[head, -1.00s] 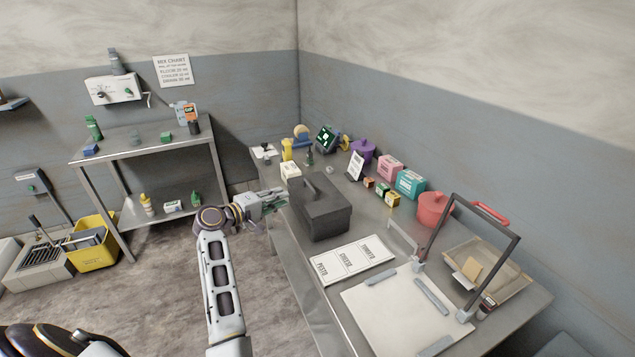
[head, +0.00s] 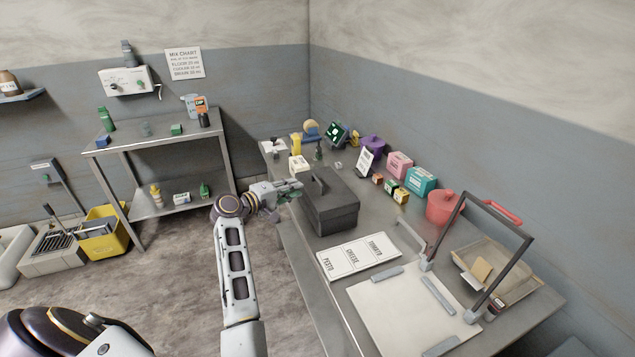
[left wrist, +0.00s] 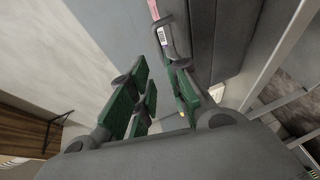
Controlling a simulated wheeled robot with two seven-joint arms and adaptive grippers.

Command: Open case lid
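The dark grey case (head: 335,215) stands on the metal table with its lid (head: 336,192) closed. A handle (head: 318,184) rises from the lid. My left gripper (head: 293,190) is at the case's upper left edge, near lid height. In the left wrist view the green-padded fingers (left wrist: 160,98) are apart with a gap between them. A dark grey surface, likely the case (left wrist: 232,40), lies just right of them. I cannot tell whether a finger touches the case. My right gripper is not in view.
A white label sheet (head: 358,257) and a pale board (head: 400,312) lie in front of the case. Several small boxes and a red pot (head: 444,207) stand behind and right. A dark frame (head: 487,255) stands upright at the right. Floor is open left of the table.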

